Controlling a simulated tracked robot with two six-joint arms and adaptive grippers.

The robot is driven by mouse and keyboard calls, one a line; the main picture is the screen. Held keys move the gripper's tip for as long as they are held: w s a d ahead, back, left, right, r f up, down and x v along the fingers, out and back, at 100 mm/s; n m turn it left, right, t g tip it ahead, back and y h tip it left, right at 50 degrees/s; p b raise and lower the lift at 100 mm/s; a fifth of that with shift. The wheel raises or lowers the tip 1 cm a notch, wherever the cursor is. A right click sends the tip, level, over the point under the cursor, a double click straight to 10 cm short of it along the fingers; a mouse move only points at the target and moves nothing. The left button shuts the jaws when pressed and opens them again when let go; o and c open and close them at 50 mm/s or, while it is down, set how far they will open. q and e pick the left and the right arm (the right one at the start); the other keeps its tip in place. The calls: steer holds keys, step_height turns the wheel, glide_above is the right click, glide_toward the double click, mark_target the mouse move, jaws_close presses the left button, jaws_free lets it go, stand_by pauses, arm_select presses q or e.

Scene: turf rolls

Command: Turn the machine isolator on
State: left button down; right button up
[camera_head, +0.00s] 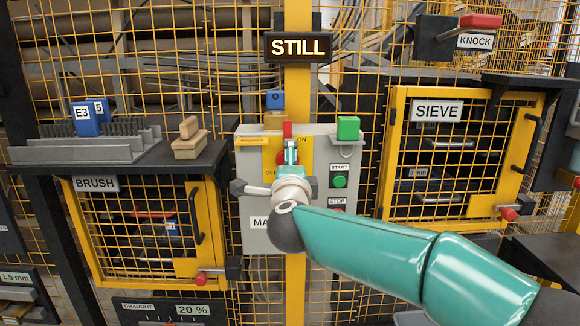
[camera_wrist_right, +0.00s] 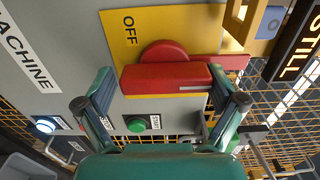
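The machine isolator is a red handle (camera_wrist_right: 165,78) with a round red hub on a yellow plate (camera_head: 247,142) marked OFF and ON, on a grey panel. In the head view its red upper end (camera_head: 287,130) points up, close to the ON label; OFF is to the left and lower. My right gripper (camera_head: 290,152) is in front of the handle and hides much of it. In the right wrist view the gripper (camera_wrist_right: 160,88) has its fingers spread, one near each end of the red bar. Whether they touch it is unclear. My left gripper is not in view.
A green block (camera_head: 348,128) sits at the panel's top right. Yellow mesh doors marked BRUSH (camera_head: 96,184) and SIEVE (camera_head: 437,111) flank it. A STILL sign (camera_head: 298,47) hangs above.

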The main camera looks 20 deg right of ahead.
steer(key=shift+r, duration=0.1)
steer(key=shift+s+a, duration=0.25)
steer(key=shift+s, duration=0.3)
steer(key=v, duration=1.1)
steer(key=shift+w, duration=0.1)
